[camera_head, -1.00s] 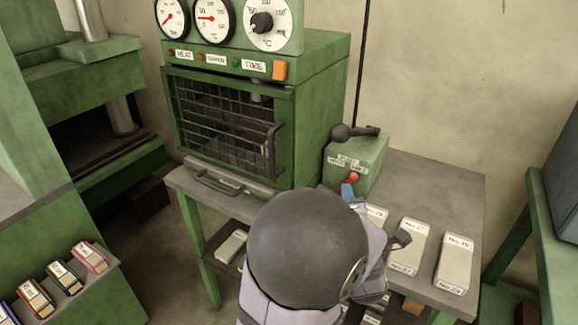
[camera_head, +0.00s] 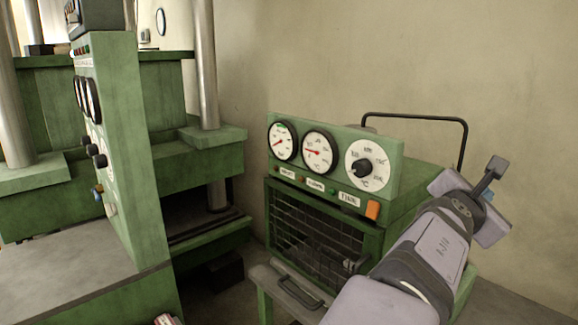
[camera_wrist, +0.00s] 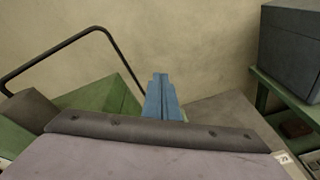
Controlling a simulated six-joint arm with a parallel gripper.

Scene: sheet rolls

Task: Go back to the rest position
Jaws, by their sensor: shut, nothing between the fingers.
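My gripper (camera_head: 489,193) is raised at the right of the head view, in front of the right side of the green oven (camera_head: 325,240). Its fingers are mostly hidden there behind the wrist. In the wrist view my gripper's blue fingers (camera_wrist: 161,98) are together, with nothing between them, and point toward the bare wall. The oven carries two gauges, a dial and an orange switch, and its mesh door looks closed.
A black tubular frame (camera_head: 467,140) rises behind the oven, and shows at the left of the wrist view. A large green press (camera_head: 165,170) with steel columns stands at the left.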

